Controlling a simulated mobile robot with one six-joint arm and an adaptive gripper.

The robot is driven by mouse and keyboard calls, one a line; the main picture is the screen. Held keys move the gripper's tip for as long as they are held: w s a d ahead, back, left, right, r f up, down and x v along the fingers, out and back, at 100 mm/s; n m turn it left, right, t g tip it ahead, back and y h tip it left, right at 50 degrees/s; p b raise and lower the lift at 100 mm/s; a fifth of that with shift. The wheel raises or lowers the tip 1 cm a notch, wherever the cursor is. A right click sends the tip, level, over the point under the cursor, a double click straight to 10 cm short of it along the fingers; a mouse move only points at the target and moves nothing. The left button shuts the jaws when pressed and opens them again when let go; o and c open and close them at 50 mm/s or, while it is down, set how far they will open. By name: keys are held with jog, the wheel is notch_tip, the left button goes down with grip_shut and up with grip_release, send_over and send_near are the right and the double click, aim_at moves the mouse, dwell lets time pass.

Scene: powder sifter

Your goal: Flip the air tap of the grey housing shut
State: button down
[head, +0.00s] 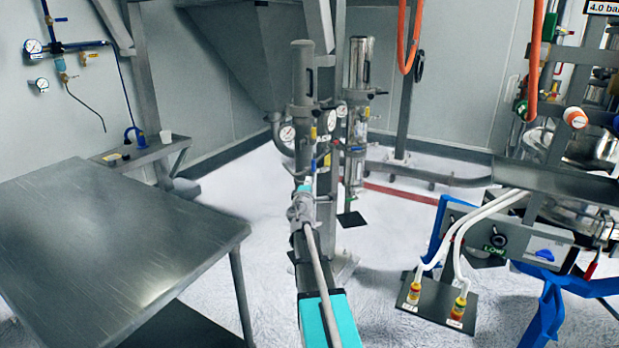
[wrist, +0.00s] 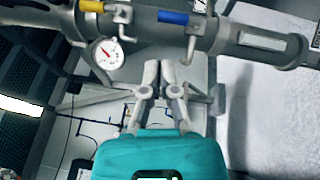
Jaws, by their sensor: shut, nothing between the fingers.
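The grey housing (head: 303,78) stands upright on a post in the middle of the head view. It lies across the top of the wrist view (wrist: 226,38). On it the wrist view shows a tap with a blue handle (wrist: 173,17) and a tap with a yellow handle (wrist: 92,6). Both handles lie along the housing there; I cannot tell which is the air tap. My gripper (wrist: 160,68) is shut and empty, its tips just below the housing and apart from the blue handle.
A round gauge (wrist: 107,53) hangs left of my fingers in the wrist view. A shiny steel cylinder (head: 358,65) stands just right of the housing. A steel table (head: 120,240) fills the left. Blue-framed equipment with white hoses (head: 460,225) stands at the right.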

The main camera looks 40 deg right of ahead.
jog(key=shift+v, duration=1.15)
jog(key=shift+r, duration=0.15)
